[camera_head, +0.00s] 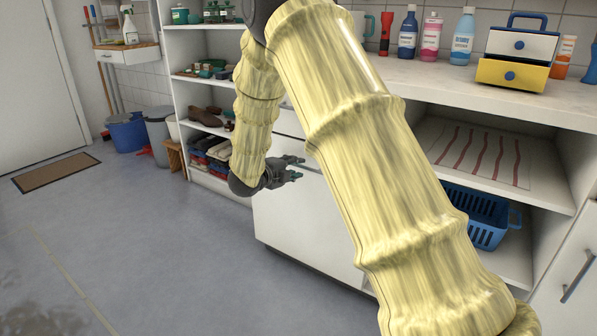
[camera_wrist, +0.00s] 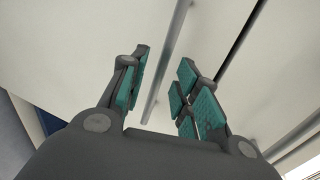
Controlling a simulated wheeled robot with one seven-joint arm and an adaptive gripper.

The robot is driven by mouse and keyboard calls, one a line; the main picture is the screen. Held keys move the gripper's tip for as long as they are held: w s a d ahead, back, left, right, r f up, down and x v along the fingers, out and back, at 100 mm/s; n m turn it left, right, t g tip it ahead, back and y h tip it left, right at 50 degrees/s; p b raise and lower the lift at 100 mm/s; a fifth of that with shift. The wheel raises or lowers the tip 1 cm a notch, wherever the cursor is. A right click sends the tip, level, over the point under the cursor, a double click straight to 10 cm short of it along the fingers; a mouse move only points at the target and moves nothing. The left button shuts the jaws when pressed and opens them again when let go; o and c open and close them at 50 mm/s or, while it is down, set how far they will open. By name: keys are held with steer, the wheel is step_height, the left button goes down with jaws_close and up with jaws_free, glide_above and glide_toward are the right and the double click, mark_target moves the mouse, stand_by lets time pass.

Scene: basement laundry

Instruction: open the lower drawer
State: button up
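The lower drawer (camera_head: 305,222) is a large plain white front low in the white cabinet under the counter. It looks shut. Its upper part is partly hidden behind my arm and gripper. My gripper (camera_head: 296,168) is in front of the top part of this front, fingers pointing right. In the wrist view my gripper (camera_wrist: 165,70) is open, with teal finger pads apart. A grey bar handle (camera_wrist: 177,28) on a white front runs through the space between the pads. I cannot tell whether a pad touches it. A dark seam (camera_wrist: 240,45) runs beside that front.
A small box with white and yellow drawers (camera_head: 513,75) stands on the counter (camera_head: 450,84) among bottles. A blue basket (camera_head: 485,235) sits on an open shelf to the right. Shelves with shoes and folded cloths stand behind my gripper. The floor (camera_head: 150,250) at left is clear.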

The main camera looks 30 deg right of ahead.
mark_target(298, 166)
steer(key=shift+b+x, duration=0.45)
steer(key=shift+x, duration=1.1)
steer(key=shift+c, duration=0.4)
jaws_close()
